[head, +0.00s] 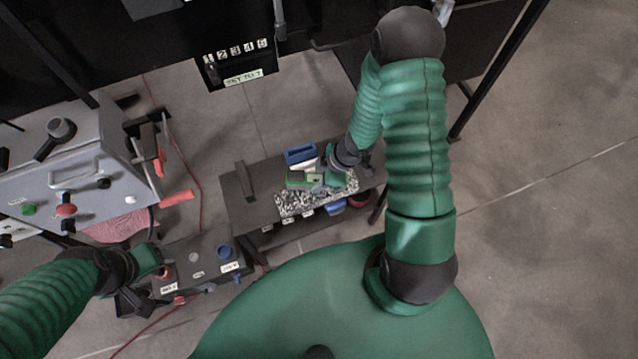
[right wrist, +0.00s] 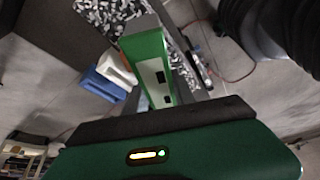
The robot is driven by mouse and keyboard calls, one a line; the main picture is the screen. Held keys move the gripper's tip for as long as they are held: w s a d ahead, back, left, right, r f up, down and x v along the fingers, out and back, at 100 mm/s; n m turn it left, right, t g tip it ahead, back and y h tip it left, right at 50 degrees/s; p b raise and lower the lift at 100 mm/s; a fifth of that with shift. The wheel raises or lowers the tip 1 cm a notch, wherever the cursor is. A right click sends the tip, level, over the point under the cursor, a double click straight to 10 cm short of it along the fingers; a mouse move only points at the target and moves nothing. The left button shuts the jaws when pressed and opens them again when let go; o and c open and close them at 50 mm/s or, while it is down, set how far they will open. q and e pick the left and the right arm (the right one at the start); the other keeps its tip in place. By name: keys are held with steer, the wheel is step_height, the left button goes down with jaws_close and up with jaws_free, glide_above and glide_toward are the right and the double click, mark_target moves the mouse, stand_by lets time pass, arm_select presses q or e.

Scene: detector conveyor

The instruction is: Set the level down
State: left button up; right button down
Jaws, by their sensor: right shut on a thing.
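The level is a green block (head: 300,181) with a pale side and dark windows. It also shows in the right wrist view (right wrist: 146,62), directly in front of the gripper's palm. My right gripper (head: 326,178) is shut on it, over the black-and-white speckled mat (head: 292,203) on the dark bench (head: 243,204). I cannot tell whether the level touches the mat. The fingertips are largely hidden. My left gripper (head: 137,290) is at the lower left, beside a dark control box (head: 205,261); its opening is not clear.
A blue holder (head: 300,153) and a white piece stand just behind the mat. A grey machine (head: 75,165) with knobs and buttons is at the left. A red item (head: 358,201) lies near the bench's right end. Bare floor lies to the right.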

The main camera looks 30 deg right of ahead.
steer(key=f, duration=0.1)
steer(key=f+b, duration=0.1)
steer(key=f, duration=0.1)
steer(key=shift+s+a+f, duration=0.15)
steer(key=shift+a+f, duration=0.05)
steer(key=shift+r, duration=0.15)
arm_select(q)
steer(key=shift+a+f, duration=0.2)
steer(key=shift+f, duration=1.05)
arm_select(e)
steer(key=c, duration=1.1)
jaws_free()
steer(key=shift+o, duration=0.2)
